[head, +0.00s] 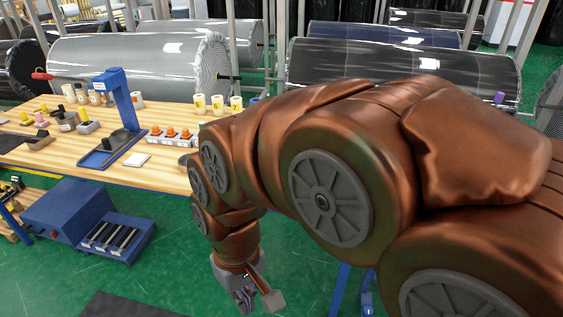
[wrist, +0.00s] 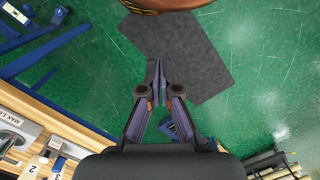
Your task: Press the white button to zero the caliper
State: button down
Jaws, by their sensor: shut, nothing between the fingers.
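I cannot make out a caliper or its white button for certain in either view. In the head view, a blue upright stand (head: 121,96) with a blue base and a dark part on it stands on the wooden table. A small flat white square (head: 137,160) lies on the table to the right of its base, too small to identify. My gripper (head: 245,298) hangs low in front of the table, over the green floor. In the wrist view, my gripper (wrist: 157,68) is shut and empty, pointing over the floor, apart from the table.
The wooden table (head: 165,178) holds several orange-topped pieces (head: 170,133) and yellow-marked white rolls (head: 218,104). A blue box (head: 68,212) stands on the floor at left. Large wrapped rolls (head: 135,68) fill the back. A dark mat (wrist: 180,50) lies on the floor.

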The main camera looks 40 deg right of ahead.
jog(key=w+d+r+m+t, duration=0.15)
jog(key=w+d, duration=0.25)
jog(key=w, duration=0.5)
jog(key=w+d+m+t+y+b, duration=0.1)
jog(key=w+d+m+t, duration=0.1)
jog(key=w+d, duration=0.45)
jog(key=w+d+m+t, duration=0.2)
jog(key=w+d, duration=0.1)
jog(key=w, duration=0.8)
jog(key=w+d+m+t+h, duration=0.2)
jog(key=w+d+m, duration=0.1)
jog(key=d, duration=1.2)
jog(key=w+d+m+t+h+b, duration=0.1)
jog(key=w+d+m, duration=0.3)
jog(key=d, duration=1.2)
jog(key=shift+w+r+t+h, duration=0.3)
jog(key=shift+t+h, duration=0.25)
jog(key=shift+h, duration=0.35)
jog(key=shift+a+f, duration=0.1)
jog(key=shift+f+b, duration=3)
jog(key=shift+f, duration=1.35)
jog(key=shift+f+b, duration=0.3)
jog(key=shift+f, duration=0.1)
